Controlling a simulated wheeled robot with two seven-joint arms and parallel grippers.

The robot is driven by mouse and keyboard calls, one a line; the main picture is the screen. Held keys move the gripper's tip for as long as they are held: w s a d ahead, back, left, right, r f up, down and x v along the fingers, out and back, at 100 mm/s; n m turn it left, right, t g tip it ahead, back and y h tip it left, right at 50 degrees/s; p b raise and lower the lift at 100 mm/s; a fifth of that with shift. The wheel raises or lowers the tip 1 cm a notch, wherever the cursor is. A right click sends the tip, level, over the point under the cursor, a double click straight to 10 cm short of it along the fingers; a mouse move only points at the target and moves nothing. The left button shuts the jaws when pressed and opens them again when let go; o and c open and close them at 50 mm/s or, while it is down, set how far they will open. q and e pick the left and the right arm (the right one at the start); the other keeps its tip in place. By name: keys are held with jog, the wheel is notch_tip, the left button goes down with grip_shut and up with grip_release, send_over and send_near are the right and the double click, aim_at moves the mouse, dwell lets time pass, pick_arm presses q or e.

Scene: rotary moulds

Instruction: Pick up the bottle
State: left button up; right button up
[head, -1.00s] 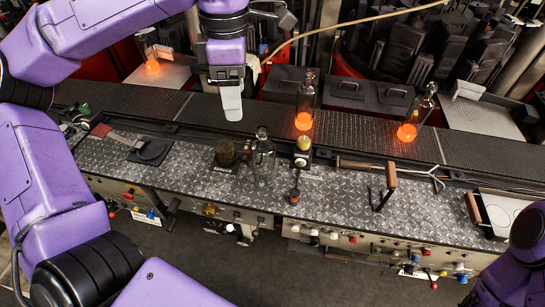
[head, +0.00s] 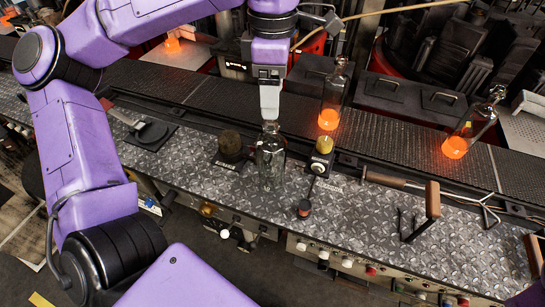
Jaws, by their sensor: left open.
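A clear glass bottle (head: 270,165) stands upright on the diamond-plate bench in the head view. My left gripper (head: 270,108) points down, with its pale fingers right at the bottle's top in the picture. The fingers overlap each other from this angle, so the gap between them is hidden. The gripper is open and does not hold the bottle. I cannot tell whether the fingers touch the neck. My right gripper is not in view.
A dark round mould (head: 230,146) stands just left of the bottle, and a small yellow-topped post (head: 323,150) to its right. Glowing-based bottles (head: 332,97) (head: 472,125) stand behind on the dark conveyor strip. A wooden-handled tool (head: 432,200) lies further right.

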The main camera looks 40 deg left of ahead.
aim_at(272, 130)
pick_arm(q)
notch_tip(272, 130, down, 4)
jog(key=shift+s+a+f, duration=0.1)
jog(key=shift+f, duration=0.05)
jog(key=f+p, duration=0.2)
jog(key=f, duration=0.3)
jog(key=shift+w, duration=0.2)
jog(key=shift+f, duration=0.3)
grip_shut()
